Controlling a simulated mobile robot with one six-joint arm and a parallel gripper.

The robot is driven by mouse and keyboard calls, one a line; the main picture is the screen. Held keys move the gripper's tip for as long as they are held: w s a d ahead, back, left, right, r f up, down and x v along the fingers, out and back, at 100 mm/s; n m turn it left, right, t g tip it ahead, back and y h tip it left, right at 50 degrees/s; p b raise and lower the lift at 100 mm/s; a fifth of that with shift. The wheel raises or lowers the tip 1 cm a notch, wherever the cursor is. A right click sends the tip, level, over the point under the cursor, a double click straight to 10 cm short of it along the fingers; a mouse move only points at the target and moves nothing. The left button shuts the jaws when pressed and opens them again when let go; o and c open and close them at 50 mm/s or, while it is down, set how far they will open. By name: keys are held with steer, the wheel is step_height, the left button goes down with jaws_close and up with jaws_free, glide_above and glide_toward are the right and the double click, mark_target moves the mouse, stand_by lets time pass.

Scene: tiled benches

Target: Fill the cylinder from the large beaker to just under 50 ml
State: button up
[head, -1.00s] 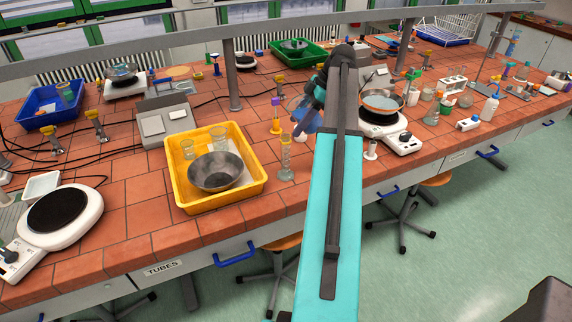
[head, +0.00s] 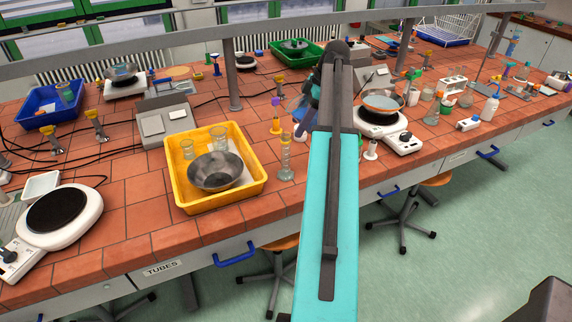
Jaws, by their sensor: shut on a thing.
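A clear graduated cylinder (head: 286,160) stands upright on the tiled bench, just right of the yellow tray. I cannot read its level. My gripper (head: 303,119) is behind the cylinder and to its right, largely hidden by my own arm. It is shut on a bluish glass vessel, which looks like the large beaker (head: 292,106); only a sliver shows at the arm's left edge. The beaker is apart from the cylinder in the picture. Its tilt and liquid level cannot be told.
The yellow tray (head: 180,203) holds a metal bowl (head: 215,171) and two glass beakers. An orange-and-purple stand-like item (head: 276,122) is behind the cylinder. A hotplate (head: 398,139) with a pan is right of my arm. Bare tiles lie in front of the cylinder.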

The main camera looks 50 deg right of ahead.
steer(key=shift+s+d+f+g+h, duration=0.15)
steer(key=shift+g+h, duration=0.25)
steer(key=shift+h, duration=0.05)
steer(key=shift+s+d+f+g+h, duration=0.1)
steer(key=shift+g+h, duration=0.3)
steer(key=shift+h, duration=0.05)
stand_by(7.1)
